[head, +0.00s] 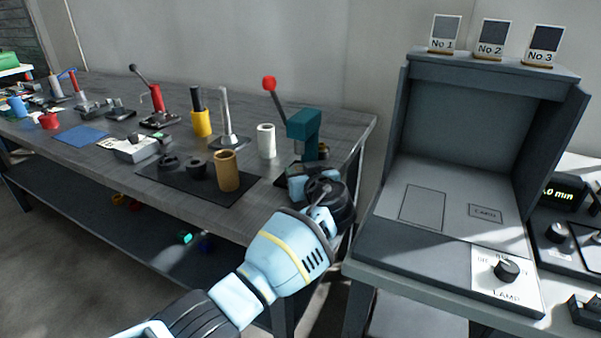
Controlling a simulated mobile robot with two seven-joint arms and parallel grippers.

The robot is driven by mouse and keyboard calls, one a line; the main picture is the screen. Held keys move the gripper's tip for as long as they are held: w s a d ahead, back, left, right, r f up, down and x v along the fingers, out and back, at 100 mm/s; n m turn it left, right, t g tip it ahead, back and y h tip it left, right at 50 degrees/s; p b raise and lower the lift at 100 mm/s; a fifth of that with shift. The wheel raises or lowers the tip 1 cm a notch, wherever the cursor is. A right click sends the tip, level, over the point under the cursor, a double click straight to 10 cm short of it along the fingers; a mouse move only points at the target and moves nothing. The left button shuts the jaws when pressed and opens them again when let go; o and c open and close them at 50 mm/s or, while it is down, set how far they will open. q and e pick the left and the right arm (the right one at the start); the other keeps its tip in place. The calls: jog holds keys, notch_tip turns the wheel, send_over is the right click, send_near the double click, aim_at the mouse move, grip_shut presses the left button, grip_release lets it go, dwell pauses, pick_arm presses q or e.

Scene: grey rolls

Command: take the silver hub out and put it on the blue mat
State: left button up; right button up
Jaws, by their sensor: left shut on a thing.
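The blue mat (82,135) lies flat on the workbench at the left, with its surface bare. My left gripper (322,188) is at the bench's right end, in front of the teal press (304,130). It is shut on a dark round piece (343,210), which looks like a roll with a small silvery part at its middle. My gripper and wrist partly cover this piece, so I cannot tell whether the silvery part is the silver hub. My right gripper is not in view.
A black mat (175,181) holds a brown roll (227,170) and dark rings. Beyond it stand a white roll (266,140), a metal spindle (226,115), a yellow cup (201,123) and a red lever press (158,100). A grey booth (412,142) rises at right.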

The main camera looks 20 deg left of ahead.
pick_arm(q)
jog(key=shift+r, duration=0.1)
jog(key=shift+r, duration=1.6)
jog(key=shift+s+d+r, duration=0.15)
jog(key=shift+s, duration=0.15)
jog(key=s+d, duration=0.1)
jog(key=s, duration=0.4)
jog(key=s+d+r+p, duration=0.1)
jog(key=s+d, duration=0.1)
jog(key=s, duration=0.2)
jog(key=s+d, duration=0.1)
jog(key=s, duration=0.4)
jog(key=shift+s+d+r+p, duration=0.2)
jog(key=shift+s+d+p, duration=0.05)
jog(key=shift+s+p, duration=0.15)
